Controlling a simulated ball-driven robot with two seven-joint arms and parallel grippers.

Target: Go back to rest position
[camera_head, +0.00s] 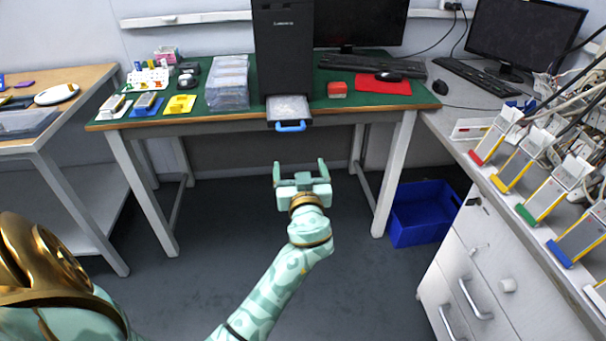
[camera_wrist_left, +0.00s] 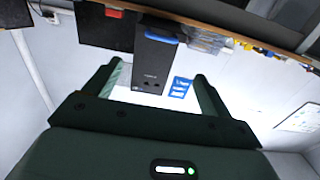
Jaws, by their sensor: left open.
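My left gripper (camera_head: 300,172) is open and empty in the head view. It is held up in front of the green-topped table, below and apart from a drawer with a blue handle (camera_head: 290,126). Its two fingers also show in the left wrist view (camera_wrist_left: 156,78), spread apart with nothing between them. In that view the black machine (camera_wrist_left: 157,60) appears beyond the fingers. My right gripper is in neither view.
The black machine (camera_head: 283,50) stands on the green-topped table (camera_head: 230,118). A blue bin (camera_head: 420,212) sits on the floor at the right. Pouch cells in coloured holders (camera_head: 497,135) line the right bench. Open floor lies under my left arm.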

